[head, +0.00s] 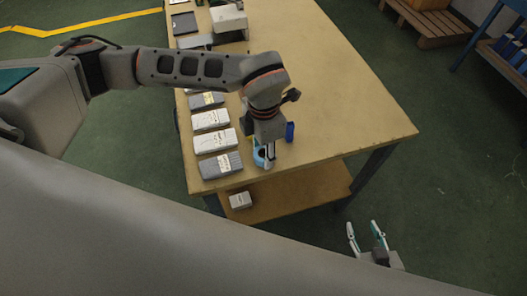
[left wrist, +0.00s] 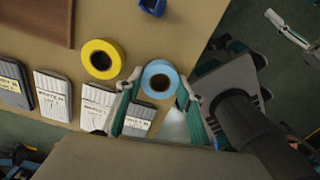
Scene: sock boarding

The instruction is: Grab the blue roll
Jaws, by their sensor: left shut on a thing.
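The light blue roll (left wrist: 150,66) lies near the table's front edge, a ring with a dark hole. My left gripper (left wrist: 160,82) has one finger on each side of it and is shut on it. In the head view the roll (head: 258,158) is partly hidden by my left gripper (head: 267,161), which points down from above. My right gripper (head: 364,227) is open and empty, off the table at the lower right of the head view.
A yellow roll (left wrist: 90,47) lies beside the blue roll in the left wrist view. A dark blue object (head: 290,132) stands right of my left gripper. Several grey and white packs (head: 215,140) line the table's left edge. The table's right part (head: 350,100) is clear.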

